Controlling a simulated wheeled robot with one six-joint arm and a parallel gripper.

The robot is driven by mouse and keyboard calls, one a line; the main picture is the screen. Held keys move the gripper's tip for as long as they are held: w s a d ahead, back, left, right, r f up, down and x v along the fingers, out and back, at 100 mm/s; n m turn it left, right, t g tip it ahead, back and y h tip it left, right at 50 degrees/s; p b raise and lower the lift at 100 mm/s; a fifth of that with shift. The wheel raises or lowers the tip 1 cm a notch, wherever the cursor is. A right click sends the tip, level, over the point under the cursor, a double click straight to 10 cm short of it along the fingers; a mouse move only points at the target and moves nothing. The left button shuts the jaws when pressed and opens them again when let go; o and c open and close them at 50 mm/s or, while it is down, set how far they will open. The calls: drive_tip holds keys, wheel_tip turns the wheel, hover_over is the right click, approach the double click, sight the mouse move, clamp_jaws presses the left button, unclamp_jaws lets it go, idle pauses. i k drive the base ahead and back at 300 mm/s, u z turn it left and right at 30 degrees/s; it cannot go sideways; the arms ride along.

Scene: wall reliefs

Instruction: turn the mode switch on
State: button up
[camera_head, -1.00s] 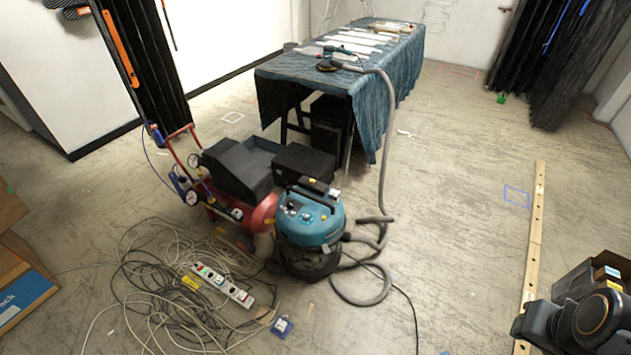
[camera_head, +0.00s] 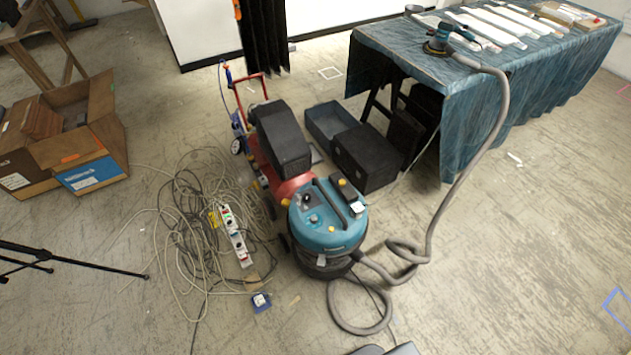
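A blue-topped vacuum cleaner (camera_head: 327,222) stands on the floor in the middle of the head view. Its upper face has a dark carrying handle (camera_head: 333,202) and a few small controls, among them a small dark knob (camera_head: 306,200) on the left side. The mode switch may be one of these controls, but they are too small to tell which or how it is set. My gripper is not visible; only a dark part, probably of my arm, shows at the bottom edge.
A grey hose (camera_head: 432,226) runs from the vacuum to a sander (camera_head: 438,40) on the cloth-covered table (camera_head: 490,95). A red compressor (camera_head: 280,160) stands close behind. Tangled cables (camera_head: 195,235) and a power strip (camera_head: 232,235) lie left. Floor at right is mostly clear.

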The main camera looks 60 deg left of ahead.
sight(306, 197)
drive_tip(key=u, duration=2.8)
drive_tip(key=i, duration=1)
